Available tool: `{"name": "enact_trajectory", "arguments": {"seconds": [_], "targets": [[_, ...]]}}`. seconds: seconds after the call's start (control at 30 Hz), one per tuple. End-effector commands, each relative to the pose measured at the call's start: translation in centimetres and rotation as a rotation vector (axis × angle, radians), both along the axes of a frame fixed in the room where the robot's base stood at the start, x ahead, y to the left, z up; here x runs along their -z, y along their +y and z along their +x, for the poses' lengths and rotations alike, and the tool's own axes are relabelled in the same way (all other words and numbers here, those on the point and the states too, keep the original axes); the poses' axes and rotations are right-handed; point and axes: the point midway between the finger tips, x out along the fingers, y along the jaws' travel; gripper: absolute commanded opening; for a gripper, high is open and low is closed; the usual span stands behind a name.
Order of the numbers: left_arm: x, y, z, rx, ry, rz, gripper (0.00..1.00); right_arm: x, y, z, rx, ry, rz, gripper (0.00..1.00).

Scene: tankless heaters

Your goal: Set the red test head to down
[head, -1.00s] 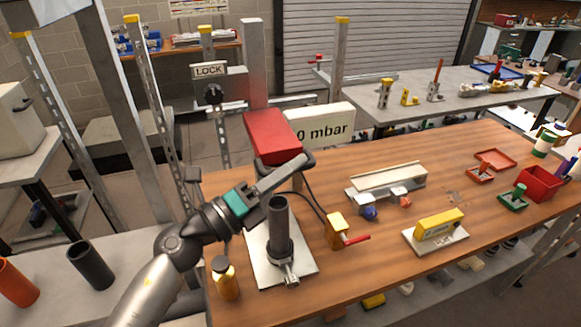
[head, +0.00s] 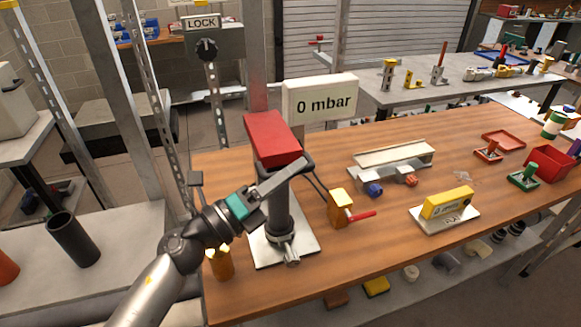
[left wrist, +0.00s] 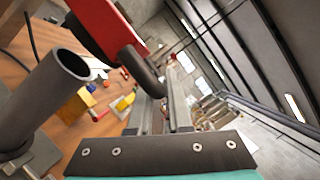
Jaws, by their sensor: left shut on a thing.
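The red test head (head: 272,137) is in front of a metal column, above a dark upright pipe (head: 277,212) on a pale base plate (head: 305,247). In the left wrist view the red head (left wrist: 100,25) is at the top, and the pipe's open mouth (left wrist: 72,66) shows below it with a gap between. My left gripper (head: 300,168) is shut on the head's dark handle, which shows at the fingers (left wrist: 165,115) in the wrist view as a black bar (left wrist: 143,72). The finger partly hides the pipe's top in the head view. My right gripper is not in view.
A LOCK box with a black knob (head: 207,49) stands behind left.

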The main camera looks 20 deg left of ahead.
Motion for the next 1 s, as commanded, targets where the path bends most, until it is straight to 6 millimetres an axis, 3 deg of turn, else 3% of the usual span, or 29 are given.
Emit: {"name": "enact_trajectory", "arguments": {"seconds": [0.03, 0.2, 0.67, 0.7, 0.93, 1.0], "targets": [[1.5, 0.0, 0.0, 0.000, 0.006, 0.002, 0.00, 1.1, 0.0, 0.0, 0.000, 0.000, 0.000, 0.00], [3.2, 0.0, 0.0, 0.000, 0.005, 0.003, 0.00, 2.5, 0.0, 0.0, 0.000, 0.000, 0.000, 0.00], [3.7, 0.0, 0.0, 0.001, 0.006, 0.003, 0.00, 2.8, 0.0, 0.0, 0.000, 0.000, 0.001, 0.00], [3.7, 0.0, 0.0, 0.001, 0.006, 0.003, 0.21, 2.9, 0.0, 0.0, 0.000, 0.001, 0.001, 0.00], [3.6, 0.0, 0.0, 0.001, 0.003, 0.003, 0.47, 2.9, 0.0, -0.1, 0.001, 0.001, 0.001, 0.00], [3.5, 0.0, 0.0, 0.001, 0.002, 0.002, 0.47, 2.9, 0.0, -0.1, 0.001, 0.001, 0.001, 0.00]]}}
